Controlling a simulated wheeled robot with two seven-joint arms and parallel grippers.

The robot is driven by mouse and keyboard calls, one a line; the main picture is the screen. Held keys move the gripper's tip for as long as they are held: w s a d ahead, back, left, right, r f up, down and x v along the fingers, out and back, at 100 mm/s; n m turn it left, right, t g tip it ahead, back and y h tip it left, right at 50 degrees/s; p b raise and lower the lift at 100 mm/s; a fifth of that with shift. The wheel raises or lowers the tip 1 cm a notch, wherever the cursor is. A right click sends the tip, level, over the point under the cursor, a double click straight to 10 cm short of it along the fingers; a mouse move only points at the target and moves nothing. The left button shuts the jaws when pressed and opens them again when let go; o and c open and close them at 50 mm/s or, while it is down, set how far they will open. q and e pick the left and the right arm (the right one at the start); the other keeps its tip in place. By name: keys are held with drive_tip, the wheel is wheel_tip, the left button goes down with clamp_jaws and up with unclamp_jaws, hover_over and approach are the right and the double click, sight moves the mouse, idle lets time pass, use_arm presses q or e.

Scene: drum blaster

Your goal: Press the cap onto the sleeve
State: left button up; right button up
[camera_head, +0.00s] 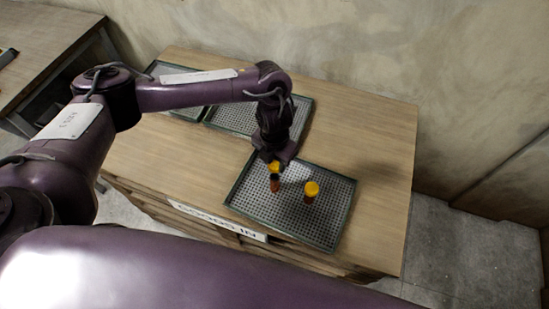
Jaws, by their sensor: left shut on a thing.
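My left gripper (274,168) reaches down over the near tray and is shut on a small yellow cap (274,166). Directly below the cap is a brown sleeve (274,186), standing upright on the tray. A dark band shows between the yellow and the brown; I cannot tell whether cap and sleeve touch. To the right, a second brown cylinder (309,198) stands upright with a yellow cap (312,187) on top, apart from the gripper. My right gripper is not in view.
The near grey perforated tray (337,231) has a raised dark rim and much free room. Another tray (303,111) lies behind, partly hidden by my left arm. The wooden table (375,150) is bare at right. A "GOODS IN" label (218,222) is on its front edge.

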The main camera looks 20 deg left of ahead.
sight(275, 176)
use_arm(q)
drive_tip(key=shift+f+b, duration=1.6)
drive_tip(key=shift+f, duration=0.65)
drive_tip(key=shift+f+b, duration=0.55)
drive_tip(key=shift+f+b, duration=0.25)
drive_tip(key=shift+b, duration=0.15)
drive_tip(key=shift+f+b, duration=0.45)
drive_tip(key=shift+b, duration=0.15)
idle(0.5)
drive_tip(key=o, duration=1.5)
